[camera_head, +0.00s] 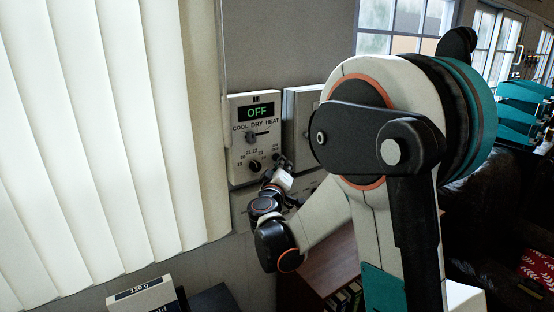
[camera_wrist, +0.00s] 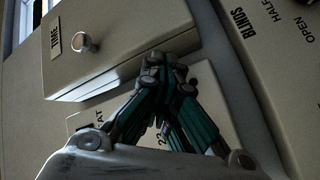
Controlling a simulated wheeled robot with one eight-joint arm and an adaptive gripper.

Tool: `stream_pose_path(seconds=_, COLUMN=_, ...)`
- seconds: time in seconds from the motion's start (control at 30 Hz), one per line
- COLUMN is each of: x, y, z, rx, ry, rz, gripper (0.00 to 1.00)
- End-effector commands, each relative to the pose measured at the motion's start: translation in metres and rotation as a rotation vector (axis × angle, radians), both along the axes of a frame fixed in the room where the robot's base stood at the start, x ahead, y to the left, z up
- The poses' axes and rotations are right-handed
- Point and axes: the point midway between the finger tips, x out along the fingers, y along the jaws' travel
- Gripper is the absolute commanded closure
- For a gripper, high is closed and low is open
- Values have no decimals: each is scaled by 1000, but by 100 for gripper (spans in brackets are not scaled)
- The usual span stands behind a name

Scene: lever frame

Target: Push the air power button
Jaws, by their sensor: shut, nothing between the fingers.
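The air control panel (camera_head: 240,150) is a pale wall box with a green OFF display (camera_head: 256,112). Below the display are a COOL DRY HEAT slider (camera_head: 257,135) and a round numbered dial (camera_head: 254,166). My gripper (camera_head: 279,160) is at the panel's lower right, its fingers together and empty. Whether they touch the panel I cannot tell. I cannot make out the power button, as the gripper covers that corner. In the wrist view my gripper (camera_wrist: 164,66) is shut in front of the air panel (camera_wrist: 212,92), where parts of its lettering show.
A second box (camera_head: 297,118) stands just right of the panel. In the wrist view a box marked TIME (camera_wrist: 118,50) with a round knob and a BLINDS panel (camera_wrist: 262,60) lie close to the fingers. White blinds (camera_head: 100,130) hang at left; a wooden cabinet (camera_head: 322,262) stands below.

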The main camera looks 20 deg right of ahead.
Motion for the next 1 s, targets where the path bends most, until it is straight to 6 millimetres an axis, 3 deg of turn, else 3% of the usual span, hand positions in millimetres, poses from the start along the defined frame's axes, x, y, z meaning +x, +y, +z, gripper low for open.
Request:
stream_pose_path(seconds=0.3, x=8, y=2, z=0, rx=0, ry=0, rz=0, gripper=100)
stream_pose_path(seconds=1.0, x=5, y=1, z=0, rx=0, ry=0, rz=0, gripper=100)
